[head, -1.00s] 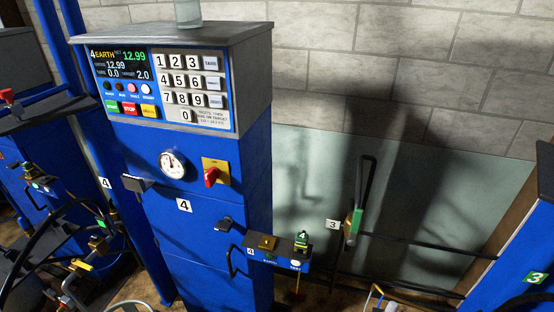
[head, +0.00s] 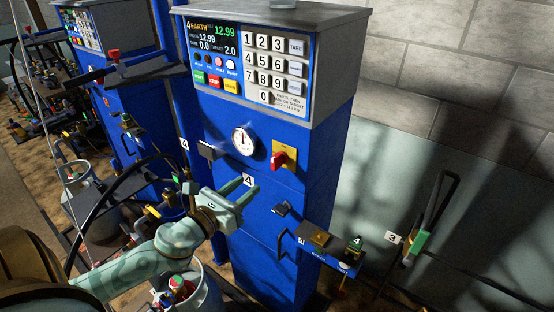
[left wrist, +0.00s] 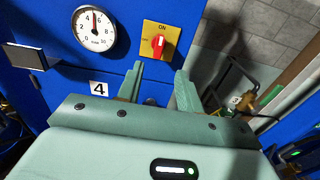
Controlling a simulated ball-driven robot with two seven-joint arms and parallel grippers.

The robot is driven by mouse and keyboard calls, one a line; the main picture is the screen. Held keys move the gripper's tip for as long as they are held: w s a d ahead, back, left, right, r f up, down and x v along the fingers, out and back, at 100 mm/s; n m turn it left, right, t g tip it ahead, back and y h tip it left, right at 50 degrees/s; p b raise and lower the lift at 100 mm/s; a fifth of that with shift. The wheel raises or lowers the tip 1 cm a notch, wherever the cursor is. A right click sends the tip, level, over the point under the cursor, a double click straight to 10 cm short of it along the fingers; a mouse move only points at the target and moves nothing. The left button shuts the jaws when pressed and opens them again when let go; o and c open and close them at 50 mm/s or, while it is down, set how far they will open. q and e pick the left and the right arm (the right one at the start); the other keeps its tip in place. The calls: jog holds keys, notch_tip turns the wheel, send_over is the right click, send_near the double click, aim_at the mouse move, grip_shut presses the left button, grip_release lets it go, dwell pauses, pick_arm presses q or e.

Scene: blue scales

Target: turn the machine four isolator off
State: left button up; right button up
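The machine four cabinet (head: 262,215) is blue with a grey control head and a white "4" label. Its isolator, a red rotary knob on a yellow plate (head: 284,157), is on the front face, right of a round gauge (head: 243,141). In the left wrist view the red knob (left wrist: 158,45) stands roughly upright, under the word ON. My left gripper (head: 241,188) is open and empty, below and left of the isolator in the head view, apart from it. Its two fingers (left wrist: 160,82) point toward the panel in the left wrist view. My right gripper is not in view.
A small black bracket (head: 207,151) sticks out left of the gauge. A shelf with a yellow block and a green-topped item (head: 354,246) projects at lower right. Hoses and a gas cylinder (head: 201,292) crowd the lower left.

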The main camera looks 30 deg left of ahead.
aim_at(272, 164)
pick_arm(q)
jog(key=w, duration=0.8)
jog(key=w+d+p, duration=0.1)
jog(key=w, duration=0.4)
grip_shut()
